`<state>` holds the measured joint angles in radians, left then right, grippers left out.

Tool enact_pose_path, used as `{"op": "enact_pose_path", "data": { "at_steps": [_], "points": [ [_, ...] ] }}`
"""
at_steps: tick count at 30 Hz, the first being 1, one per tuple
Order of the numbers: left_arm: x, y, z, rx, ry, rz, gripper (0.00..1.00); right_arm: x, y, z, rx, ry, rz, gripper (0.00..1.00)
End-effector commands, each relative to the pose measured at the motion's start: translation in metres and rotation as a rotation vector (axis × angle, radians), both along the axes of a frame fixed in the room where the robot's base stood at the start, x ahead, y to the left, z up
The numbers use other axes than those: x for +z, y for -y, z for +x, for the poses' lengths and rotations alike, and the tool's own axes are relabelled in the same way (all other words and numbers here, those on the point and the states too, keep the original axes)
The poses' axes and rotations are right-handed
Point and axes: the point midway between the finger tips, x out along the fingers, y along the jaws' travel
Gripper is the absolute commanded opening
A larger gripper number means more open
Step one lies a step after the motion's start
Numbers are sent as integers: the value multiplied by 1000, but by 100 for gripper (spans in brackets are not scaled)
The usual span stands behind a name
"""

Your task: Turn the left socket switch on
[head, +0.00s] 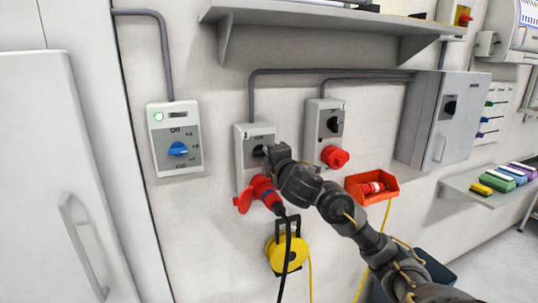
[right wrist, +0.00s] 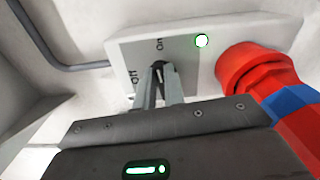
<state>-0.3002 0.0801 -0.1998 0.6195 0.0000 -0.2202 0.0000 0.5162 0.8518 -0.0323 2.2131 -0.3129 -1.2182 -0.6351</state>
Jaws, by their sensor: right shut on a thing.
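The left socket box (head: 242,182) is a grey unit on the wall with a black rotary switch (head: 258,151). A red plug with a blue band (head: 263,191) sits in its lower part, with a black cable hanging from it. My right gripper (head: 268,154) is at the switch. In the right wrist view, its two fingers (right wrist: 160,88) are shut on the black switch knob (right wrist: 158,66), beneath the "on" label; the "off" label is to the left. A round lamp (right wrist: 201,41) on the plate looks white with a green rim. My left gripper is not in view.
The right socket box (head: 313,140) with a black switch and red socket (head: 335,157) is close by. A blue-knob box (head: 160,163) is left. A yellow cable reel (head: 275,255) hangs below; an orange bin (head: 390,187) is right. A shelf (head: 290,15) runs above.

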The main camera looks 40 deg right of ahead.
Motion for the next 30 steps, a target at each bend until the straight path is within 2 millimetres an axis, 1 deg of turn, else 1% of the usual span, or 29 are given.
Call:
{"op": "enact_pose_path", "data": {
  "at_steps": [1, 9, 24, 25, 29, 30],
  "points": [
    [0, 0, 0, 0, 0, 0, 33, -4, -2, 1, 4, 0, 19, 0],
    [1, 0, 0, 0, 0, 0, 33, -5, -2, 1, 4, 25, 92, 0],
    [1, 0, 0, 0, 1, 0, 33, -5, -2, 1, 3, 31, 107, 0],
    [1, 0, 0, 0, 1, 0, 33, -6, -2, 1, 3, 31, 107, 13],
    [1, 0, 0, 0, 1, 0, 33, -5, -2, 0, 3, 32, 107, 30],
    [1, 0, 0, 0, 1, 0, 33, -4, -1, 0, 3, 33, 107, 33]
  ]
}}
